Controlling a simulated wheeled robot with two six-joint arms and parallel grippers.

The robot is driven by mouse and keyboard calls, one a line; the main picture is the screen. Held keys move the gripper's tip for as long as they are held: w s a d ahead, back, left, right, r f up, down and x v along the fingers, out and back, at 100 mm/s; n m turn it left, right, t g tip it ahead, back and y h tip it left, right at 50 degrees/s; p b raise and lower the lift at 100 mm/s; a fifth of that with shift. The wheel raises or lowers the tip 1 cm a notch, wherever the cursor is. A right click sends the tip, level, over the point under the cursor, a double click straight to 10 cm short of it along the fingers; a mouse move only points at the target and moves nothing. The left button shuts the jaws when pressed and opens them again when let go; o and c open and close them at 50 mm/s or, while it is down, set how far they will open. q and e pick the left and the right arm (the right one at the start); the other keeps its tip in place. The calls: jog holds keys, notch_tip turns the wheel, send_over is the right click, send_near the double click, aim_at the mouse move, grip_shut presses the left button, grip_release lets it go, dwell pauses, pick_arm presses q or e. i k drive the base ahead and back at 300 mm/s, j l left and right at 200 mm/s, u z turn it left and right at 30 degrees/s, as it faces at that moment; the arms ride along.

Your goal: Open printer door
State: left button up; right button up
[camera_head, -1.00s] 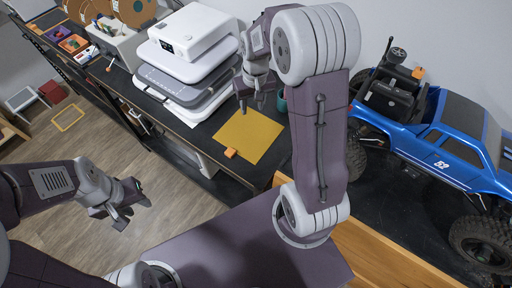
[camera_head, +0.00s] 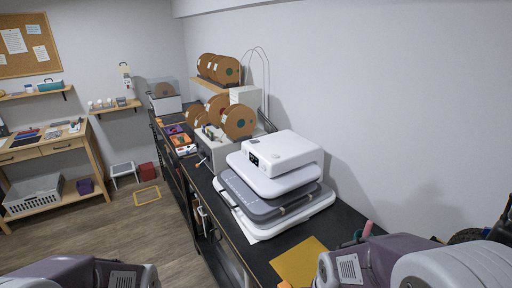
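A white and grey layered machine (camera_head: 285,205) with a small dark display stands on the black bench. A boxy white unit (camera_head: 218,152) stands behind it, with cardboard filament spools (camera_head: 238,121) around it. Farther back, a box with a clear cover (camera_head: 165,97) holds one spool. I cannot tell which of these is the printer, and no door is clearly visible. Only links of my two arms show along the bottom edge. Both grippers are out of view.
A yellow sheet (camera_head: 300,262) lies on the bench in front of the layered machine. A wooden workbench (camera_head: 50,147) with a grey basket (camera_head: 33,196) stands at the left. A stool (camera_head: 124,170) and red box (camera_head: 147,172) are on the floor. The wooden floor (camera_head: 115,225) between is largely clear.

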aim_at(233, 266)
jog(key=i+j, duration=0.1)
jog(key=j, duration=0.45)
jog(key=i+j, duration=0.1)
jog(key=j, duration=0.45)
jog(key=i+j, duration=0.5)
jog(key=i, duration=0.15)
jog(key=i+j+u, duration=0.15)
jog(key=i+j, duration=0.4)
jog(key=i+l, duration=0.1)
jog(key=i, duration=0.25)
jog(key=i+l, duration=0.1)
jog(key=i, duration=0.2)
